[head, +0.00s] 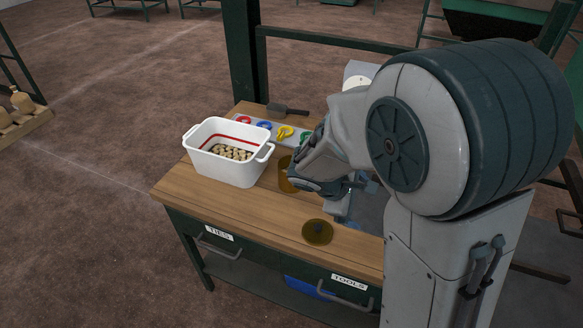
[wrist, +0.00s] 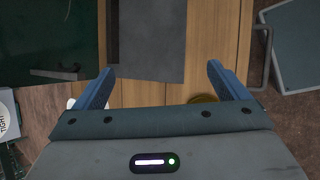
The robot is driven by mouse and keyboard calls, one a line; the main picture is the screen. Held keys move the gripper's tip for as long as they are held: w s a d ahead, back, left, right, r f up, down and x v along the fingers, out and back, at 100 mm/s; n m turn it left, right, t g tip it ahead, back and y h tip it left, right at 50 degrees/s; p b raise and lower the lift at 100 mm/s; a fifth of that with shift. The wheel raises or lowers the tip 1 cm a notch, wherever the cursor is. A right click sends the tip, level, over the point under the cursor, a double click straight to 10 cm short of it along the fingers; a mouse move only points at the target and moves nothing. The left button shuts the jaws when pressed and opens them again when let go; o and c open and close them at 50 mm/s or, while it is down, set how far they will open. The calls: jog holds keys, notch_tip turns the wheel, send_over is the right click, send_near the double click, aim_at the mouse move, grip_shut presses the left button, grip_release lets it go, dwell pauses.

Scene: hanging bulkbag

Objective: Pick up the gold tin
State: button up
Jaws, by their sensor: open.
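The gold tin (head: 287,176) stands on the wooden workbench in the head view, right of the white tub. My arm and gripper partly cover it. A flat round gold lid (head: 317,232) with a dark knob lies nearer the bench's front edge. My gripper (head: 343,208) is to the right of the tin, over the bench. In the wrist view its blue fingers (wrist: 160,80) are apart with nothing between them.
A white tub (head: 222,165) with tan pieces stands on the bench (head: 180,190) at left. A grey strip with coloured rings (head: 264,125) and a dark-bladed tool (head: 288,109) lie behind. A green post (head: 245,50) rises behind the bench. A grey plate (wrist: 150,40) shows in the wrist view.

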jog(key=w+a+f+n+t+p, duration=0.1)
jog(key=w+a+f+n+t, duration=0.25)
jog(key=w+a+n, duration=0.4)
jog(key=n+t+y+p, duration=0.2)
jog(key=n+t, duration=0.4)
jog(key=n, duration=0.4)
send_near(285, 179)
jog(key=shift+d+r+g, duration=0.25)
jog(key=shift+d+r, duration=0.05)
jog(key=shift+d, duration=0.2)
jog(key=shift+w+a+f+n+y, duration=0.2)
jog(key=shift+w+n+y, duration=0.05)
jog(key=shift+n+y, duration=0.1)
jog(key=x, duration=0.8)
jog(key=shift+w+p, duration=0.1)
jog(key=shift+p, duration=0.25)
jog(key=p+x, duration=0.1)
jog(key=x, duration=0.3)
jog(key=shift+w+d+r+p, duration=0.15)
jog(key=shift+w+d+p, duration=0.15)
jog(key=shift+p, duration=0.1)
jog(key=shift+w+d+f, duration=0.1)
jog(key=shift+w+f, duration=0.1)
jog(key=shift+w, duration=0.05)
jog(key=c, duration=1.3)
jog(key=shift+r, duration=0.1)
jog(key=shift+c, duration=0.5)
